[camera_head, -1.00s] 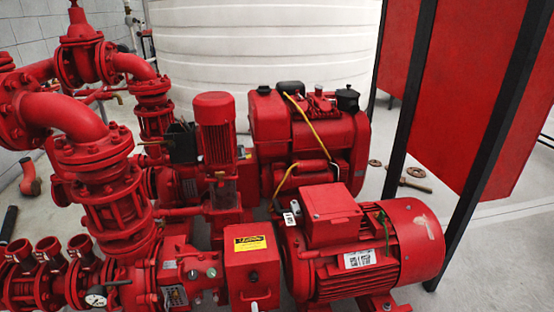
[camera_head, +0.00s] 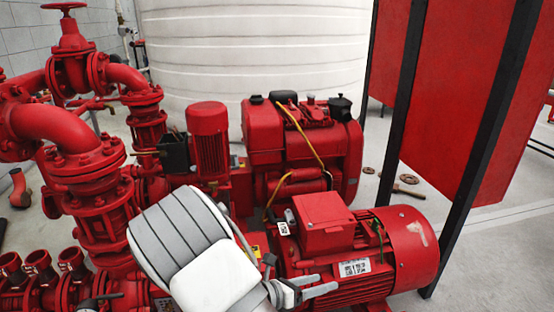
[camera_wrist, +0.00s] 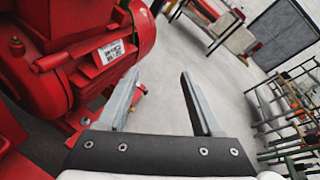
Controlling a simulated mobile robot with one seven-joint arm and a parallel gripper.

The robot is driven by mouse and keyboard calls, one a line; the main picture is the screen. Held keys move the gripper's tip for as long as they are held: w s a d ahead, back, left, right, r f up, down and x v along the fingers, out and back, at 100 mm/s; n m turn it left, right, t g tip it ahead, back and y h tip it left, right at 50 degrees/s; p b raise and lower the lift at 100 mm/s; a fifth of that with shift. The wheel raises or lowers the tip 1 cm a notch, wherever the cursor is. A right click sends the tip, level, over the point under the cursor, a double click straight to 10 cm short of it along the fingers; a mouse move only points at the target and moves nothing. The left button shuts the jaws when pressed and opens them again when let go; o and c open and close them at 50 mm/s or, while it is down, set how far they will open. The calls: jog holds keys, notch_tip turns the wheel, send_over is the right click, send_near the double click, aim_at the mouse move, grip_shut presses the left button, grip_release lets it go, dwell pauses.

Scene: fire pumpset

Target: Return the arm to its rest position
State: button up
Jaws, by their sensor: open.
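My gripper (camera_head: 322,282) shows low in the head view, at the end of my white and grey arm, in front of the red electric motor (camera_head: 390,255). In the wrist view my gripper (camera_wrist: 160,95) has its two grey fingers wide apart with nothing between them. The motor (camera_wrist: 90,65) stands to the left of the fingers there. The gripper appears apart from the motor, though the exact gap cannot be told. My arm hides part of the red control box with the yellow label and the pipework below it.
Red valves and pipes (camera_head: 85,190) fill the left. A red engine (camera_head: 300,150) stands behind the motor, before a white tank (camera_head: 255,50). Black posts (camera_head: 480,150) with a red panel (camera_head: 465,100) stand on the right. The wrist view shows clear grey floor (camera_wrist: 200,75) beyond the fingers.

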jog(key=s+d+r+m+g+y, duration=0.1)
jog(key=s+d+r+m+y, duration=0.1)
jog(key=s+r+m+y, duration=0.75)
jog(key=s+d+r+m+y, duration=0.2)
jog(key=s+r+m+y, duration=0.2)
jog(key=s+r+m, duration=0.95)
notch_tip(320, 180, up, 26)
jog(key=w+m+p, duration=0.3)
jog(key=m+p, duration=0.3)
jog(key=p, duration=1.9)
jog(key=shift+r, duration=0.2)
jog(key=shift+a, duration=0.1)
